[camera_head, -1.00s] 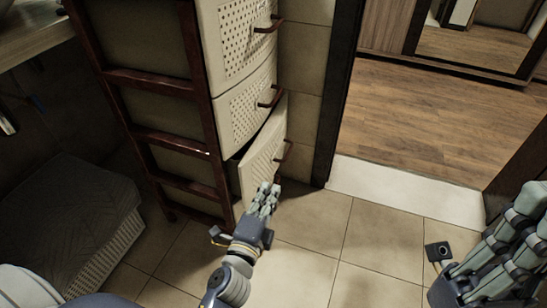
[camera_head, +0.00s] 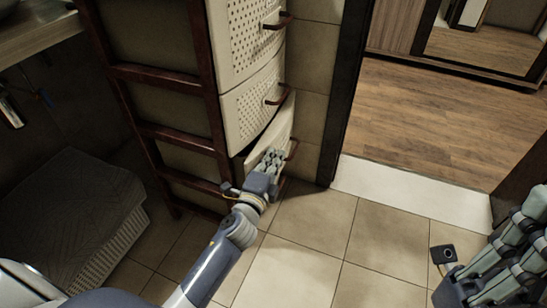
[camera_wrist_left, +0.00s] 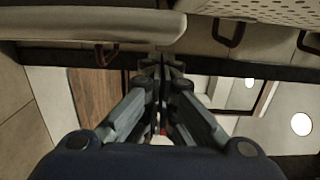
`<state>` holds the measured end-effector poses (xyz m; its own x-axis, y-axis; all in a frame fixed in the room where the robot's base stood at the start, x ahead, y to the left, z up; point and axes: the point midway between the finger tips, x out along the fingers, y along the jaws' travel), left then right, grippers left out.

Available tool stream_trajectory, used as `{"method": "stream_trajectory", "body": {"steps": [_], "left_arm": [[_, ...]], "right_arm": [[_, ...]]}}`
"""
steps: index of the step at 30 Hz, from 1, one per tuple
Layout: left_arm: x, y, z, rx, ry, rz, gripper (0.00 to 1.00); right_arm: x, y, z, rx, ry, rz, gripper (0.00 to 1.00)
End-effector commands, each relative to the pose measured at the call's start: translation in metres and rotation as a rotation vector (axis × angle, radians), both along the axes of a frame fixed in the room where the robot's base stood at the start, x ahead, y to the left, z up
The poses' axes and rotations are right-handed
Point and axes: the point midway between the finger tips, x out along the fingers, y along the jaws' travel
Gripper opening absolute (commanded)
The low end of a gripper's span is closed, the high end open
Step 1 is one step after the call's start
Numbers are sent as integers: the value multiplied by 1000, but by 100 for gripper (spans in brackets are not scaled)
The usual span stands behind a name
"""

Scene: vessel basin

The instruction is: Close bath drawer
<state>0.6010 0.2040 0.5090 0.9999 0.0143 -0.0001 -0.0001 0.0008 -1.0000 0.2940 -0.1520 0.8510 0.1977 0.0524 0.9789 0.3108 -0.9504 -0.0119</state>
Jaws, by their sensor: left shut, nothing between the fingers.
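The bottom drawer (camera_head: 284,127) of the cream perforated drawer unit stands partly out, with a dark gap at its left edge. Its brown handle (camera_head: 293,150) is on the right side of the front. My left gripper (camera_head: 272,158) is shut and empty, with its fingers at the drawer front, left of the handle; I cannot tell if they touch it. The shut fingers also show in the left wrist view (camera_wrist_left: 161,68), below a pale drawer edge. My right gripper (camera_head: 508,250) is at the right edge of the head view, away from the drawers; its jaw state is unclear.
Two upper drawers (camera_head: 254,100) look closed. A dark red wooden frame (camera_head: 180,137) stands left of them. A dark-covered basket (camera_head: 75,205) is on the floor at left. Tiled floor (camera_head: 310,225) is clear in front, and a doorway opens at right.

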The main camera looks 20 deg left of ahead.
Motion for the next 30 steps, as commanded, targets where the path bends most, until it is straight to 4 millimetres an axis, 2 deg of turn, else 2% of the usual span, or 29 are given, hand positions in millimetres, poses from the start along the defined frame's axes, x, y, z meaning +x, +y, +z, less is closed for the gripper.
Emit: {"method": "stream_trajectory", "body": {"steps": [11,18,30], "left_arm": [[0,3,0,-1,0,0,0],[1,28,1,2,1,2,0],[2,27,0,-1,0,0,0]], "right_arm": [[0,0,0,0,0,0,0],[0,0,9,0,0,0,0],[0,0,8,0,0,0,0]]}}
